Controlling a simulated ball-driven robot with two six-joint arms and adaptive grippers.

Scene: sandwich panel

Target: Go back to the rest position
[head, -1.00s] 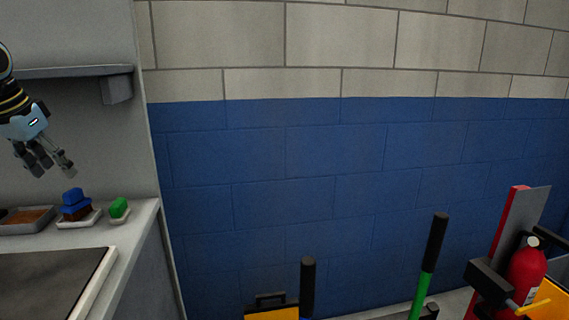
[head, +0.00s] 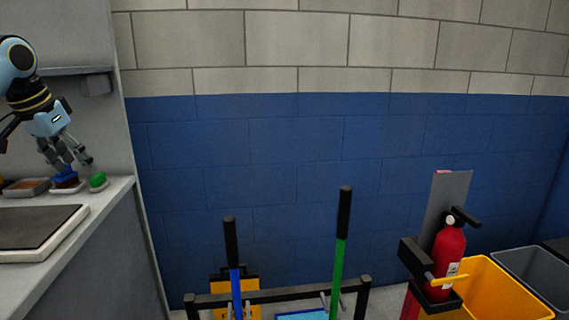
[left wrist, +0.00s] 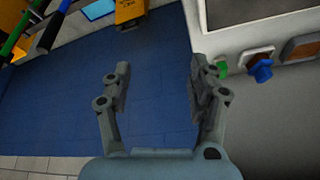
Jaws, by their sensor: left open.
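My left gripper (head: 68,155) is open and empty at the left of the head view. In that view its fingers overlap the blue-topped item (head: 64,174) on the counter; they look raised above it, with no visible grip on it. In the left wrist view my left gripper (left wrist: 160,85) has its two fingers spread wide, with only the blue wall and floor area between them. My right gripper is not in view.
The counter (head: 104,200) at left holds a dark panel (head: 35,225), a tray (head: 27,188) and a green sponge-like item (head: 98,180). A rack with long-handled tools (head: 342,230), a fire extinguisher (head: 448,255) and a yellow bin (head: 490,285) stand along the blue wall.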

